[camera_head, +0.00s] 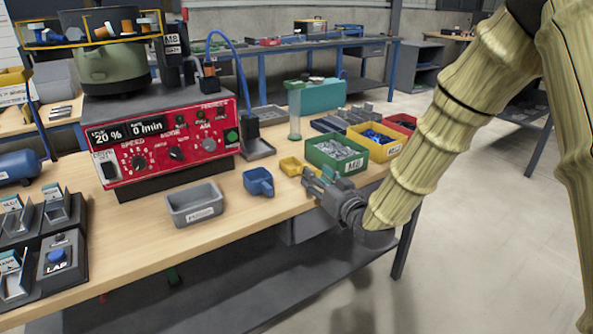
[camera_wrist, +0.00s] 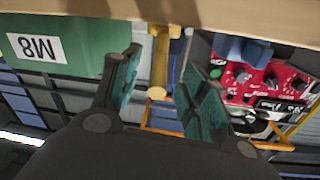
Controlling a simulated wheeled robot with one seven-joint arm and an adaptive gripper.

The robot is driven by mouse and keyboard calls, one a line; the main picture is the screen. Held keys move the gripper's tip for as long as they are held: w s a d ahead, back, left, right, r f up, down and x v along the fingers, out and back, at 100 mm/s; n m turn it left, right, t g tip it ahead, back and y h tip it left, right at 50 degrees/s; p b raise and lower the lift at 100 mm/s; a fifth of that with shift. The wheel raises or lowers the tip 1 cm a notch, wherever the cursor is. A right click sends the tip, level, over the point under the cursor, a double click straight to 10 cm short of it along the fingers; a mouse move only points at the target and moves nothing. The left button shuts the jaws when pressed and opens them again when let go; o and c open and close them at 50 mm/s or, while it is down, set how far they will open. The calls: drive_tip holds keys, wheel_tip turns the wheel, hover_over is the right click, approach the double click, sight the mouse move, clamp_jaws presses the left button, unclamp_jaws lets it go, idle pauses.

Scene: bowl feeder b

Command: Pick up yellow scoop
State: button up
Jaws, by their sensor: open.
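The yellow scoop (camera_head: 290,165) lies near the table's front edge, between the blue scoop (camera_head: 258,182) and the green M8 bin (camera_head: 336,156). In the wrist view its yellow handle (camera_wrist: 159,66) points down the picture between my two teal finger pads. A gap shows on each side of the handle. My gripper (camera_head: 319,180) is at the table's front edge, just right of the scoop and in front of the green bin. It is open and holds nothing; it also shows in the wrist view (camera_wrist: 166,77). The scoop's bowl is largely out of the wrist view.
A grey tub (camera_head: 194,205) stands left of the blue scoop. The red control box (camera_head: 168,143) stands behind. Yellow (camera_head: 374,141) and red (camera_head: 402,122) bins stand right of the green bin, which is close to my fingers. Floor before the table is clear.

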sight(302, 168)
drive_tip(key=shift+b+x, duration=0.4)
drive_tip(key=shift+x, duration=2.25)
clamp_jaws()
